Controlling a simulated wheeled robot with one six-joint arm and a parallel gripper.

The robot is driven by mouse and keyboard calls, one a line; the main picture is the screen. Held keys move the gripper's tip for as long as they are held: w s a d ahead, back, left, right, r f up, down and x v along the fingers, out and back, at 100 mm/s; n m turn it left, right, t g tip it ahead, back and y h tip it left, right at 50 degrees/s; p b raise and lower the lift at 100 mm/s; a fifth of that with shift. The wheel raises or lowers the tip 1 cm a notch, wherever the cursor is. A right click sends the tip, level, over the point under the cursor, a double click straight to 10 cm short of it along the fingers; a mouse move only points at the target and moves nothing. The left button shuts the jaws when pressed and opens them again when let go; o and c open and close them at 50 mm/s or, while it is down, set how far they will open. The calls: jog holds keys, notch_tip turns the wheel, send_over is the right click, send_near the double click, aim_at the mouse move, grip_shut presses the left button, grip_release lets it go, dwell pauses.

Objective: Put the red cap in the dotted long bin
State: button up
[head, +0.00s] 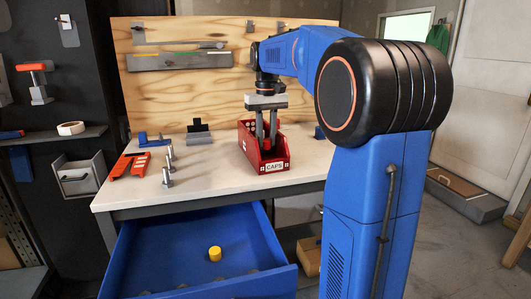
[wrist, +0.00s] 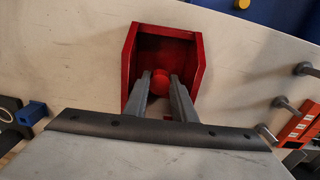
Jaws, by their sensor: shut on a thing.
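My gripper (head: 266,125) reaches down into a red bin (head: 275,165) on the workbench. The bin is open-topped, with small pale marks and a label reading CAPS on its front. In the wrist view the red bin (wrist: 126,72) surrounds the fingertips. My gripper (wrist: 160,80) is shut on a round red cap (wrist: 160,82), held between the fingertips inside the bin. Whether the cap touches the bin's floor cannot be told. No other long bin with clear dots can be made out.
A blue drawer (head: 180,262) stands open below the bench, with a yellow cap (head: 215,254) in it. Several upright bolts (head: 167,177) and an orange bracket (head: 132,164) stand left of the bin. A grey bin (head: 80,178) is at far left.

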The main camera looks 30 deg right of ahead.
aim_at(266, 148)
jog(key=shift+f, duration=2.4)
jog(key=o, duration=1.1)
jog(key=shift+c, duration=0.2)
notch_tip(266, 148, up, 12)
jog(key=shift+r, duration=0.1)
